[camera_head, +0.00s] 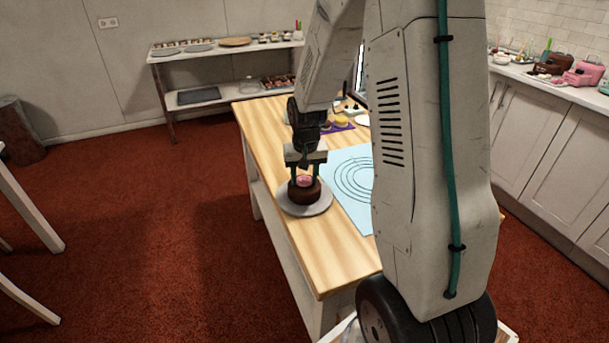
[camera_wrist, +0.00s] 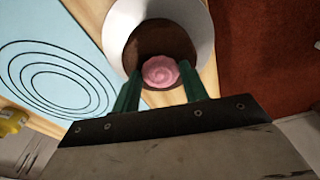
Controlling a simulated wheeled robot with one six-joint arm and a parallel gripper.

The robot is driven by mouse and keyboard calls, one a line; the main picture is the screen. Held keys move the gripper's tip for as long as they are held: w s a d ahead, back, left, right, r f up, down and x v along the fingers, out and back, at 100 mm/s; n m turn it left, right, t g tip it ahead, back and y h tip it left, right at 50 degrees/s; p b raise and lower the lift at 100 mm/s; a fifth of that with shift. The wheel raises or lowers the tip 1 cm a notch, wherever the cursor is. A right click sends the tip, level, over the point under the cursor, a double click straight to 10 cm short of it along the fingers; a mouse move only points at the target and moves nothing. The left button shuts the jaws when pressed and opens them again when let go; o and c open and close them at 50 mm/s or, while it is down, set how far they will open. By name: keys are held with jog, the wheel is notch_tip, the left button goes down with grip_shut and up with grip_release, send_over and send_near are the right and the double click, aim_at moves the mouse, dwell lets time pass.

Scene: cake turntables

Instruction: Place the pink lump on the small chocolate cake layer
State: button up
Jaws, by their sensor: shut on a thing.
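The pink lump (camera_wrist: 160,71) is a round swirl, held between the two green fingers of my gripper (camera_wrist: 159,86). In the head view the pink lump (camera_head: 304,181) shows between the fingers of my gripper (camera_head: 304,176), at the top of the small chocolate cake layer (camera_head: 304,194). The wrist view shows the brown cake layer (camera_wrist: 160,40) behind the lump, which overlaps its near edge. The layer sits on a pale round turntable (camera_head: 322,206). I cannot tell whether the lump touches the cake.
A light blue mat with printed rings (camera_head: 345,160) lies right of the turntable on the wooden table (camera_head: 335,262). A purple mat with small yellow items (camera_head: 340,126) is farther back. The table's left front area is clear.

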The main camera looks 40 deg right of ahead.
aim_at(306, 184)
jog(key=shift+f, duration=0.15)
jog(key=o, duration=1)
notch_tip(306, 184, up, 12)
jog(key=s, duration=0.1)
jog(key=s+a+r+n, duration=0.2)
jog(key=s+a+r, duration=0.6)
jog(key=s+a, duration=0.2)
jog(key=s+a+n, duration=0.1)
jog(key=s+a, duration=0.1)
jog(key=s, duration=0.3)
jog(key=s+a+r+n, duration=0.1)
jog(key=s+a, duration=0.1)
jog(key=s, duration=0.3)
jog(key=s+a+n, duration=0.1)
jog(key=s+a, duration=0.1)
jog(key=s, duration=0.4)
jog(key=shift+a+r+y, duration=0.2)
jog(key=shift+a+y, duration=0.1)
jog(key=shift+a, duration=0.05)
